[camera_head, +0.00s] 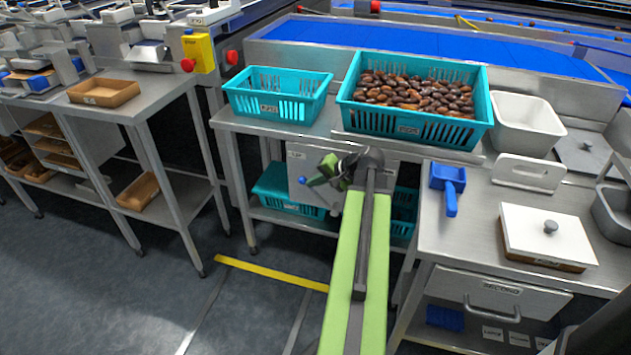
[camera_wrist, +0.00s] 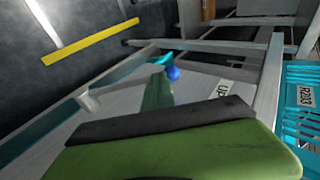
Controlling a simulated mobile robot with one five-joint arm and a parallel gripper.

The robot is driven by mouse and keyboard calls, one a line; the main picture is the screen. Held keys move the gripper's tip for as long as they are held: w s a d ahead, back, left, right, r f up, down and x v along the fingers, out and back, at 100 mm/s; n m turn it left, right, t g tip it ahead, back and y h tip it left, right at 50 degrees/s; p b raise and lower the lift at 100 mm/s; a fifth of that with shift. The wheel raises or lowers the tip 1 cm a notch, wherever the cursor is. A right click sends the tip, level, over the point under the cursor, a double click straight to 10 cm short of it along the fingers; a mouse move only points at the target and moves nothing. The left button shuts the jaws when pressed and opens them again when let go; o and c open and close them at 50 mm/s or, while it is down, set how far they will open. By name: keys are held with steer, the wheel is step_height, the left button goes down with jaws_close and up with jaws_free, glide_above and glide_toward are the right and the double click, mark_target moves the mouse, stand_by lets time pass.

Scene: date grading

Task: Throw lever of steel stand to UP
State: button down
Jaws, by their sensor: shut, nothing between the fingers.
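The steel stand (camera_head: 230,120) is in the middle of the head view, with a pale grey panel (camera_head: 327,205) on its front. A small label sits at the panel's upper left; in the wrist view the label (camera_wrist: 222,89) seems to read UP. The lever's blue knob (camera_head: 301,180) shows at the panel's left, and also in the wrist view (camera_wrist: 173,74). My gripper (camera_head: 312,182) is shut and empty, its tip close beside the knob. I cannot tell whether they touch. My gripper hides the lever's shaft, so its setting is unclear.
A teal basket (camera_head: 262,82) and a teal crate of dates (camera_head: 349,112) stand on top. Another teal basket (camera_head: 271,202) is on the lower shelf. A blue scoop (camera_head: 449,180) lies on the right bench. A yellow stripe (camera_head: 262,271) marks open floor in front.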

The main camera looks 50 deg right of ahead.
steer(key=p+v, duration=0.8)
steer(key=v, duration=0.5)
steer(key=shift+r, duration=0.3)
